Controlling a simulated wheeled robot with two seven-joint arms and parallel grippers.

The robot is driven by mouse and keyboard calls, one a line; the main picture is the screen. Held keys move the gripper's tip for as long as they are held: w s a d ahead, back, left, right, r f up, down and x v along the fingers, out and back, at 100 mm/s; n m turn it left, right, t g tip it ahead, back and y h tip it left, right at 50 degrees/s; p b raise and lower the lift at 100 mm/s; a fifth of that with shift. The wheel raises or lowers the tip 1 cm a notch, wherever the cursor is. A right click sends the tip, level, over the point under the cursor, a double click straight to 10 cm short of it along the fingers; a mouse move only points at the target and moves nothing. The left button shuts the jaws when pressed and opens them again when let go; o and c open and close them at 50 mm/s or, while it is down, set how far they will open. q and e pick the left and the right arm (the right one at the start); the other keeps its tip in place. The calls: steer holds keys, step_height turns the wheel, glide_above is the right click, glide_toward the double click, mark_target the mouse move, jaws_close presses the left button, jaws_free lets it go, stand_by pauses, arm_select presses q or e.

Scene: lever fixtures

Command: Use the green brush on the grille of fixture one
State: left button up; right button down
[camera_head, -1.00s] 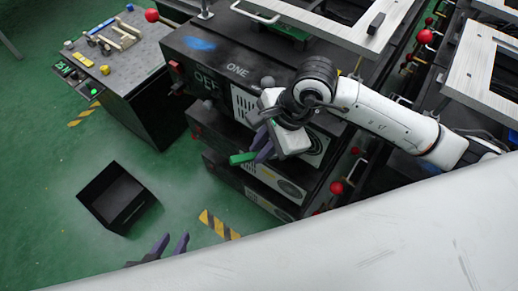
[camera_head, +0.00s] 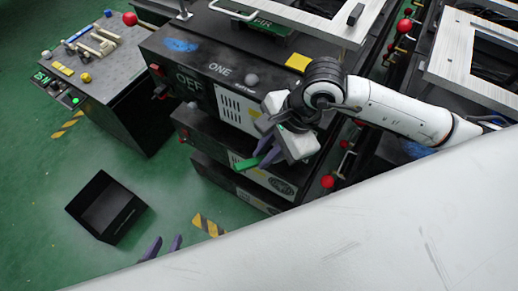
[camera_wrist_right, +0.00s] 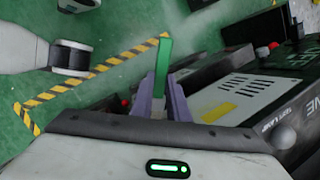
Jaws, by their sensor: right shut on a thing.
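Fixture one is a black cabinet marked ONE (camera_head: 200,65). Its grille (camera_head: 238,107) is a slotted white panel on its front face; it also shows in the right wrist view (camera_wrist_right: 243,84), to the right of the brush. My right gripper (camera_head: 266,153) is shut on the green brush (camera_head: 247,162), which sticks out to the left below the grille, apart from it in the picture. In the right wrist view the brush (camera_wrist_right: 163,65) stands up between the purple fingers. My left gripper (camera_head: 163,248) is open and empty at the bottom, low over the floor; its arm is mostly hidden.
A black open bin (camera_head: 107,207) sits on the green floor. A control desk (camera_head: 105,65) with knobs stands at the left. A red knob (camera_head: 155,70) and a grey knob (camera_head: 251,79) stick out from fixture one. More cabinets stand behind my right arm.

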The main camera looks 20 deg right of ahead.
mark_target(235, 170)
steer(key=shift+w+f, duration=0.1)
steer(key=shift+w+a+b, duration=0.45)
steer(key=shift+w+b, duration=0.05)
steer(key=shift+w+a+b, duration=0.4)
steer(key=shift+w+a, duration=0.4)
steer(key=shift+w, duration=0.2)
steer(key=shift+s+a+b, duration=0.2)
steer(key=shift+s+a, duration=0.75)
steer(key=shift+a, duration=0.25)
steer(key=shift+s+a+b, duration=0.15)
steer(key=shift+s+a, duration=0.75)
steer(key=shift+a, duration=0.25)
steer(key=shift+s+a, duration=0.2)
